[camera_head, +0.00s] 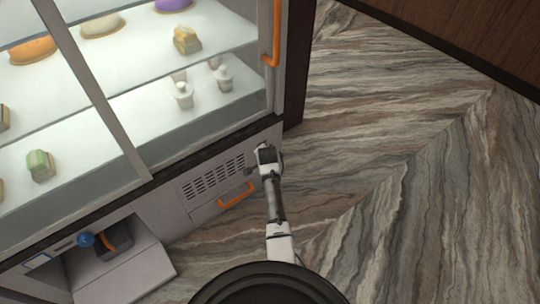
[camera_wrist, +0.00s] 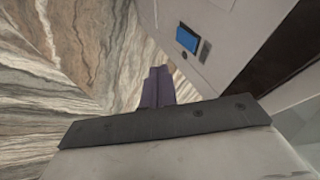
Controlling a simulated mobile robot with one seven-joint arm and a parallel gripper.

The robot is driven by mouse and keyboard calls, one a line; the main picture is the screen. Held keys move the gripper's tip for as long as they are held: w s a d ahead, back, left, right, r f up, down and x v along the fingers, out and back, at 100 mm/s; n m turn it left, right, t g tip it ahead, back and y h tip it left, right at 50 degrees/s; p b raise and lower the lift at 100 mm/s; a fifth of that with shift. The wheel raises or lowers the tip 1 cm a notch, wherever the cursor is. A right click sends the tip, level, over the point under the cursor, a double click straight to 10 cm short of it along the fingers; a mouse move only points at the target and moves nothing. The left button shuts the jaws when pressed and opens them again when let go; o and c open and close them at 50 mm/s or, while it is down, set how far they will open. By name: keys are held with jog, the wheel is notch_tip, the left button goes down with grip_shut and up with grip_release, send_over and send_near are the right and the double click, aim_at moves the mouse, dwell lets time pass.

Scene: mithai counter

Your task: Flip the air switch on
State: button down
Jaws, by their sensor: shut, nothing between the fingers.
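My gripper (camera_wrist: 158,86) is shut and empty, its two dark fingers together in the wrist view. In the head view my gripper (camera_head: 251,170) is at the right end of the counter's lower front, close to the vent grille (camera_head: 213,177). In the wrist view a pale panel carries a blue rectangle (camera_wrist: 187,39) with a small dark switch-like piece (camera_wrist: 204,51) beside it. The fingertips appear apart from both. No label is readable, so I cannot tell whether this piece is the air switch, or its position.
The glass display case (camera_head: 130,165) holds sweets and small white pots on lit shelves. An orange handle (camera_head: 236,195) sits below the grille. An open compartment with a blue ball (camera_head: 86,240) is at lower left. The marble-patterned floor (camera_head: 400,150) is clear at right.

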jog(key=shift+s+d+f, duration=0.1)
jog(key=shift+f, duration=0.1)
jog(key=shift+f, duration=0.1)
jog(key=w+a+f+b, duration=0.2)
jog(key=w+f+b, duration=0.6)
jog(key=b, duration=0.9)
jog(key=shift+w+f, duration=0.2)
jog(key=shift+w, duration=0.3)
jog(key=shift+a, duration=0.15)
